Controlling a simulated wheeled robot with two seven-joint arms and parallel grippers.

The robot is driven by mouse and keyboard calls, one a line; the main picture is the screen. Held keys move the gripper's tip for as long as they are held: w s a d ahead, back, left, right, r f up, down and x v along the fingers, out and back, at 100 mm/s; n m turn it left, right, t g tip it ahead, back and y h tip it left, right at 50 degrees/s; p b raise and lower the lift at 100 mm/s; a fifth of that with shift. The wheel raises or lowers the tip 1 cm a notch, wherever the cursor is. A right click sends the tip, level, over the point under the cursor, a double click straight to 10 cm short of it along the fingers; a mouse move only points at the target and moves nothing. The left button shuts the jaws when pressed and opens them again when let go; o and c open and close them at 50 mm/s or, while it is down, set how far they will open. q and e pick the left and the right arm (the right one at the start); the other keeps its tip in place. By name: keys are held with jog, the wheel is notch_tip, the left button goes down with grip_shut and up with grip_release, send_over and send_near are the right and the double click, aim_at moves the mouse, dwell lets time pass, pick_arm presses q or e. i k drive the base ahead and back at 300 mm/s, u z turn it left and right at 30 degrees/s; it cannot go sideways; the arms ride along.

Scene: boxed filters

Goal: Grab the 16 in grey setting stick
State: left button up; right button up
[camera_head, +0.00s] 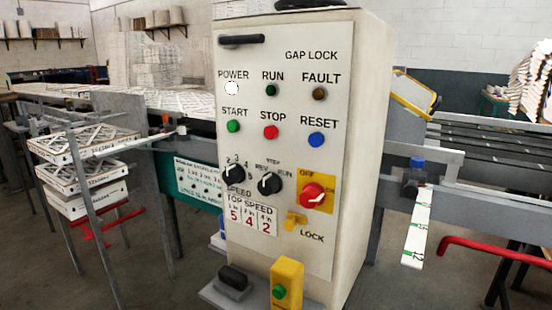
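I cannot pick out a grey setting stick marked 16 in the head view. A white strip with green marks and small dark print (416,235) hangs at a slant below a dark clamp with a blue knob (416,175) on the rail at the right. Its print is too small to read surely. Neither of my grippers is in view.
A tall cream control cabinet (345,210) with buttons and dials fills the middle. A yellow box with a green button (287,287) stands low in front. Boxed filters (85,150) are stacked at left. A red bar (495,250) juts out at right.

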aim_at(78, 116)
jog(key=k, duration=0.55)
jog(key=u, duration=0.8)
jog(key=i, duration=0.9)
jog(key=u, duration=0.65)
jog(key=i, duration=1.8)
jog(key=u, duration=0.95)
jog(key=i, duration=3.25)
jog(key=z, duration=2.55)
